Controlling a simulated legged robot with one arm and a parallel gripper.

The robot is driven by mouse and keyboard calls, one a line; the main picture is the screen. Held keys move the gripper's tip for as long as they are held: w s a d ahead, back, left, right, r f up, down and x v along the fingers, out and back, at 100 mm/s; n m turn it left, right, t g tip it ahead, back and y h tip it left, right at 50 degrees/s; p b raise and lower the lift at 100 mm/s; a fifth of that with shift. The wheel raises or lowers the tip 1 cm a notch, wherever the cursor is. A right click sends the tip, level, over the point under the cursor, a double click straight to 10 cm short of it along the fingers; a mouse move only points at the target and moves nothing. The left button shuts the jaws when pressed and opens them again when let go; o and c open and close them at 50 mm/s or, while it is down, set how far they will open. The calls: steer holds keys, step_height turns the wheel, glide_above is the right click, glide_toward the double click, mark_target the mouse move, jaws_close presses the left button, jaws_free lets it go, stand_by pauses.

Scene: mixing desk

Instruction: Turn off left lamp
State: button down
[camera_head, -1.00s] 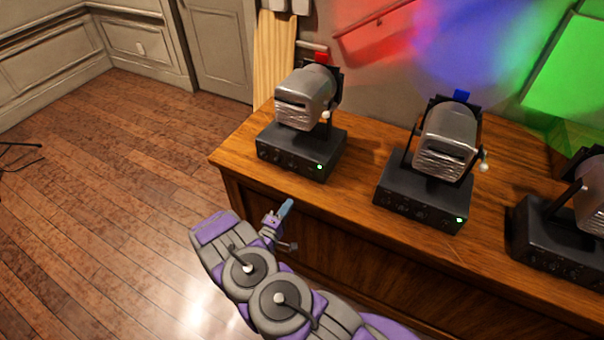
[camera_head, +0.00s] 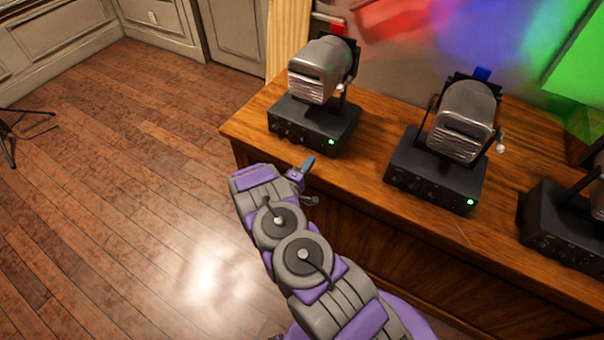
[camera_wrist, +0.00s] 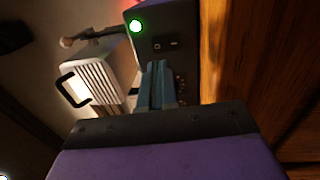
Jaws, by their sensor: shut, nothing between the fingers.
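The left lamp (camera_head: 320,70) is a grey spotlight on a black base box (camera_head: 312,124) at the left end of the desk. A green light (camera_head: 331,142) glows on the base's front, at its right side. In the wrist view the base (camera_wrist: 176,22) shows turned on its side, with the green light (camera_wrist: 136,27) and a small switch (camera_wrist: 172,45) beside it. My gripper (camera_head: 310,163) is shut and empty, just in front of the base and below the green light. In the wrist view its blue fingers (camera_wrist: 157,85) point at the base front; contact cannot be told.
The wooden desk (camera_head: 235,128) runs to the right. A middle lamp (camera_head: 462,125) and a right lamp (camera_head: 565,225), partly cut off, stand on it. Open wooden floor (camera_head: 110,200) lies to the left, with a black stand (camera_head: 12,140) at the far left.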

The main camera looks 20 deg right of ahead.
mark_target(321, 145)
steer(key=x, duration=0.6)
steer(key=shift+b, duration=0.4)
